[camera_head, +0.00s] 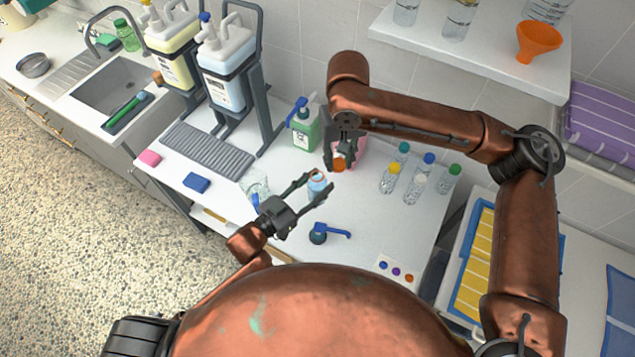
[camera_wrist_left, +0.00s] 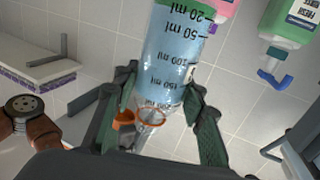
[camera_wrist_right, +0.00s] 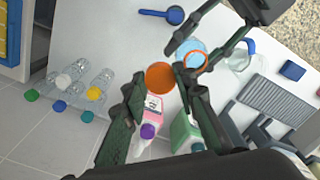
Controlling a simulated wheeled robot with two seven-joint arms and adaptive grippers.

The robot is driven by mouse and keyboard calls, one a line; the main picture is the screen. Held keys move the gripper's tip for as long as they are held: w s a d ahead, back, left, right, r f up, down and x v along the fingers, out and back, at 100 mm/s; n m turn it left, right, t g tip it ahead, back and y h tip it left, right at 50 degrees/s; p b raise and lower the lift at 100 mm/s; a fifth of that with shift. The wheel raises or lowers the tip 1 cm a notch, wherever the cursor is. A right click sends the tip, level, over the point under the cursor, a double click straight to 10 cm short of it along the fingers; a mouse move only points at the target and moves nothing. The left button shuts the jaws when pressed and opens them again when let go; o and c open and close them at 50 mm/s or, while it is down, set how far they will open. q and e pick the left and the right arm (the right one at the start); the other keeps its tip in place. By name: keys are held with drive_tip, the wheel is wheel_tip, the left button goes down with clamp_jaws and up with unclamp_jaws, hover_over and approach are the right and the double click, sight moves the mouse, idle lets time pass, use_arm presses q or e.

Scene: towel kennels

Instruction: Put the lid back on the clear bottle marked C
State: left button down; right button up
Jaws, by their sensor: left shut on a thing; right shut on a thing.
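The clear bottle (camera_head: 317,186) holds blue liquid and has an orange ring at its open mouth. My left gripper (camera_head: 303,193) is shut on it above the table. It fills the middle of the left wrist view (camera_wrist_left: 172,62), with ml marks; no letter C is readable. My right gripper (camera_head: 342,156) is shut on the round orange lid (camera_head: 339,165). In the right wrist view the lid (camera_wrist_right: 160,77) sits between the fingertips. There, the bottle's orange-ringed mouth (camera_wrist_right: 194,60) shows to the right of the lid, apart from it in the picture.
A green pump bottle (camera_head: 305,133) and a pink bottle (camera_wrist_right: 150,117) stand close behind. Several small capped bottles (camera_head: 415,184) stand to the right. A shelf (camera_head: 460,55) overhangs the back.

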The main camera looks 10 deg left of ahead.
sight(317, 173)
drive_tip(key=shift+n, duration=0.5)
drive_tip(key=a+r, duration=0.2)
drive_tip(key=a, duration=0.1)
drive_tip(key=a+r, duration=0.1)
drive_tip(key=a, duration=0.1)
drive_tip(key=shift+s+a+r, duration=0.2)
drive_tip(key=shift+s+r, duration=0.05)
drive_tip(key=shift+s, duration=0.1)
drive_tip(key=shift+f, duration=2)
drive_tip(key=shift+s+f, duration=0.1)
drive_tip(key=shift+f, duration=0.8)
drive_tip(key=shift+f, duration=0.55)
